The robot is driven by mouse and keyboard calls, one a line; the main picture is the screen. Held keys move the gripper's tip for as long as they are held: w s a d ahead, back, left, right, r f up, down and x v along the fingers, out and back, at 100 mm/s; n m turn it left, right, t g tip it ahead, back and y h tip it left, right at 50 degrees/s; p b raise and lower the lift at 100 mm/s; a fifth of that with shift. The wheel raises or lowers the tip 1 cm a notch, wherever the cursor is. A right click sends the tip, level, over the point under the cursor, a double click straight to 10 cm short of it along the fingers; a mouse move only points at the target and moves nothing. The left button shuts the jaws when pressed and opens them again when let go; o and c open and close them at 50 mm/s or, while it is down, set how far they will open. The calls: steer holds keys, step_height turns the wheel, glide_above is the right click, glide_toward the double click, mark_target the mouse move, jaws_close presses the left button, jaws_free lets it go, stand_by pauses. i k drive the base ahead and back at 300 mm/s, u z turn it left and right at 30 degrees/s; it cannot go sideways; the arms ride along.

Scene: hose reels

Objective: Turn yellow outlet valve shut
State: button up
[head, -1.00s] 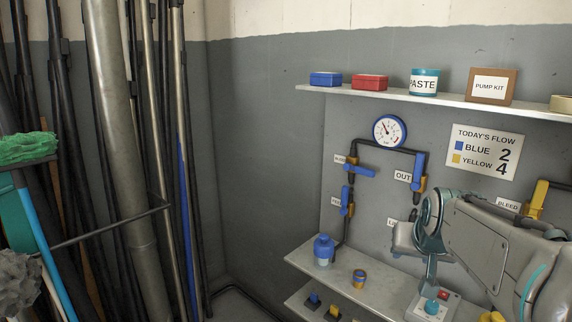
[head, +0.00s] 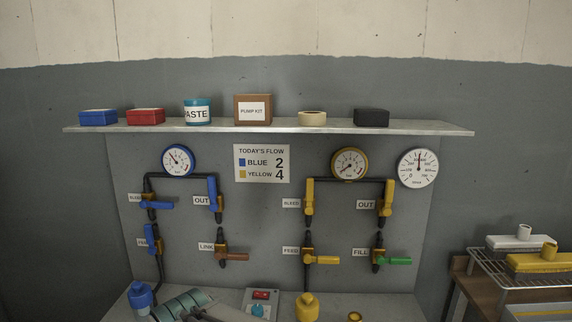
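The yellow outlet valve (head: 386,198) is on the right leg of the yellow-gauge pipe loop, beside the right-hand OUT label (head: 367,204). Its yellow lever stands upright, in line with the vertical pipe. The yellow-rimmed gauge (head: 349,163) sits above this loop. Part of my arm shows at the bottom left, low in front of the panel and well away from this valve. My gripper's fingers cannot be made out in the head view.
The yellow BLEED lever (head: 309,197) is upright; the yellow FEED lever (head: 322,260) and green FILL lever (head: 395,261) lie sideways. The blue OUT valve (head: 213,193) is at left. A shelf (head: 270,127) overhangs the panel. A rack (head: 490,268) stands at right.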

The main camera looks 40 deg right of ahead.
mark_target(388, 193)
steer(key=z, duration=1.8)
